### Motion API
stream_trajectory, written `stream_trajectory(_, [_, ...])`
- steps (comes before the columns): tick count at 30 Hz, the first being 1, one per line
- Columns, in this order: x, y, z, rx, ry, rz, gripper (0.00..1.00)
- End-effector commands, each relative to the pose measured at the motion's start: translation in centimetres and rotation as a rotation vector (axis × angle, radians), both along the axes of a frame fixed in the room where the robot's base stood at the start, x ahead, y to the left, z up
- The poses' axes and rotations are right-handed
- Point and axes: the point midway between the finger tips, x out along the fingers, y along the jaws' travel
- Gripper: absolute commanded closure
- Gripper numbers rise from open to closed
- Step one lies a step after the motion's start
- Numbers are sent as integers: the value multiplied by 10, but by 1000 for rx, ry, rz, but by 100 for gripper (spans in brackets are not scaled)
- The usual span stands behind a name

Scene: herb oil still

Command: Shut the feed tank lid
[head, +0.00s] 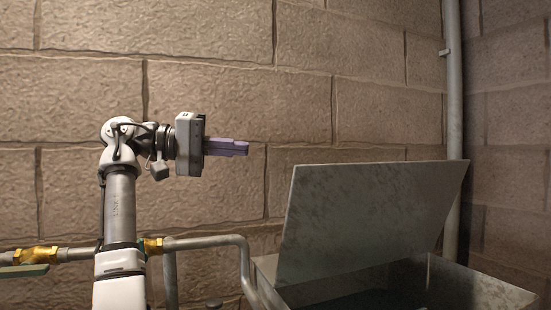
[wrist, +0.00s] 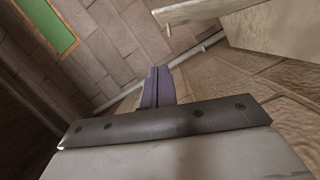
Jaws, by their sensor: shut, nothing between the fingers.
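The feed tank (head: 490,290) is a grey metal box at the lower right of the head view. Its lid (head: 365,215) is a mottled metal sheet that stands raised and tilted, with the tank's opening showing below it. In the wrist view a pale metal panel (wrist: 280,28), which seems to be part of the lid or tank, shows at the upper right. My gripper (head: 246,148) points right, to the left of the lid and a little above its top edge, apart from it. Its purple fingers (wrist: 157,78) are shut and empty.
A block wall (head: 220,90) stands behind everything. A vertical grey pipe (head: 453,100) runs down it behind the lid. A lower pipe (head: 210,242) with brass fittings (head: 40,255) bends down beside the tank. The space between my gripper and the lid looks clear.

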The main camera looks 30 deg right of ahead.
Motion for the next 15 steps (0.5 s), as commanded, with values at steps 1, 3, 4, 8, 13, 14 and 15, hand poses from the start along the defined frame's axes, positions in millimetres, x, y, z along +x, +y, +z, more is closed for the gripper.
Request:
stream_trajectory(1, [-4, -9, -2, 2, -1, -3, 100])
stream_trajectory(3, [-8, -23, -3, 2, -2, -1, 100])
stream_trajectory(4, [-11, -29, -4, 3, -2, -2, 100])
stream_trajectory(8, [-20, -56, -5, 3, -2, -1, 100])
stream_trajectory(13, [-33, -76, -11, 2, -3, 4, 100])
stream_trajectory(14, [-36, -76, -12, 2, -2, 3, 100])
stream_trajectory(15, [-40, -75, -14, 2, -2, 3, 100])
